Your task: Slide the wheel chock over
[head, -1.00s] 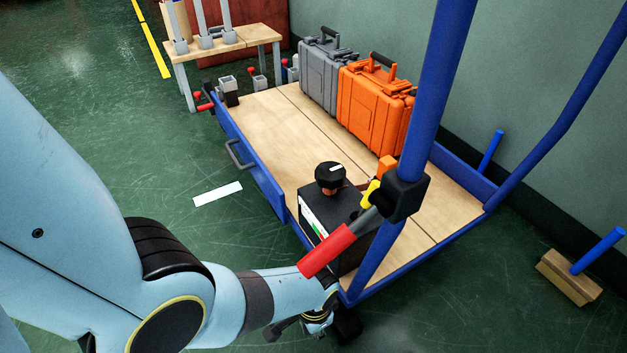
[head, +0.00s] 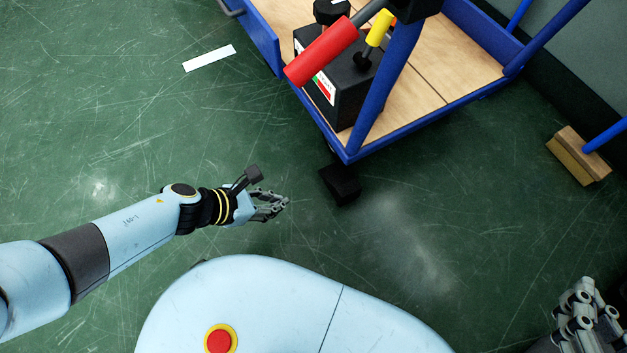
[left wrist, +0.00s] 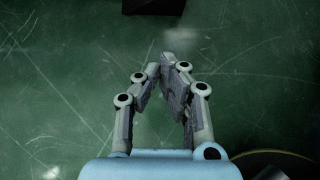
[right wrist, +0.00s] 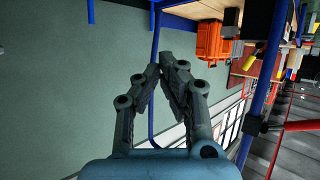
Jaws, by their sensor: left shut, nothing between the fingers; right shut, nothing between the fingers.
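A black block (head: 341,184), which looks like the wheel chock, lies on the green floor just below the near corner of the blue cart (head: 346,154). Its dark edge also shows at the top of the left wrist view (left wrist: 153,6). My left gripper (head: 284,205) is shut and empty, low over the floor to the left of the block and apart from it. Its fingers point toward the right in the head view. My right gripper (head: 588,290) is shut and empty at the lower right, far from the block.
The cart carries a black box (head: 345,95) with a red-gripped lever (head: 320,52). A wooden block (head: 579,158) with a blue handle lies on the floor at right. A white floor strip (head: 209,58) is at upper left. Floor around the black block is mostly clear.

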